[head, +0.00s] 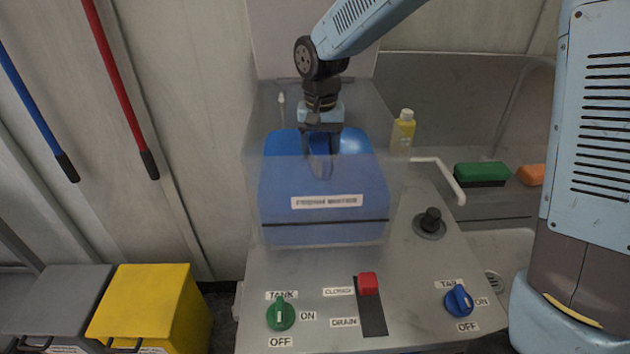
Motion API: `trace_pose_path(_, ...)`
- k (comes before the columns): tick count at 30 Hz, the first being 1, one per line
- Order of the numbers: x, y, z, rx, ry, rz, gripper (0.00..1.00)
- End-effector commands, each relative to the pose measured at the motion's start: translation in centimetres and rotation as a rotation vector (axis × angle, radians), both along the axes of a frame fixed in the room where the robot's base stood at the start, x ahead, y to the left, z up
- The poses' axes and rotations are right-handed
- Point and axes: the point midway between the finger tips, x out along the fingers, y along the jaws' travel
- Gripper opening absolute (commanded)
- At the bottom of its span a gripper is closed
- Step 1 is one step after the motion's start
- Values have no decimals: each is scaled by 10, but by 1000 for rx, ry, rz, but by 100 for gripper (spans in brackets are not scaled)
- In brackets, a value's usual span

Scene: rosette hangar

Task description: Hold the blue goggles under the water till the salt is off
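No blue goggles can be made out in the head view. My gripper (321,172) points down at the top of a blue box-like unit (284,185) with a white label, behind a clear panel. A blue part shows between or just behind its dark fingers; I cannot tell whether they grip it. A white bent spout (450,178) sticks out to the right of the unit; no water shows at it. A blue knob (458,300) marked ON and OFF sits at the front right, its white mark roughly upright.
A green knob (280,314) and a red slider (368,284) at CLOSED sit on the steel counter (410,320). A yellow bottle (403,130), a black knob (430,222), a green brush (482,174) and an orange item (532,174) stand around. Bins are at left.

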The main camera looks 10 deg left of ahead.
Motion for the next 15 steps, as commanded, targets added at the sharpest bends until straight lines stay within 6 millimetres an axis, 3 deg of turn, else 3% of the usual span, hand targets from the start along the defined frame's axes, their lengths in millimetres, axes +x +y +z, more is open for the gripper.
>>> trace_pose_path(15, 1, 0, 42, 1, -1, -1, 29)
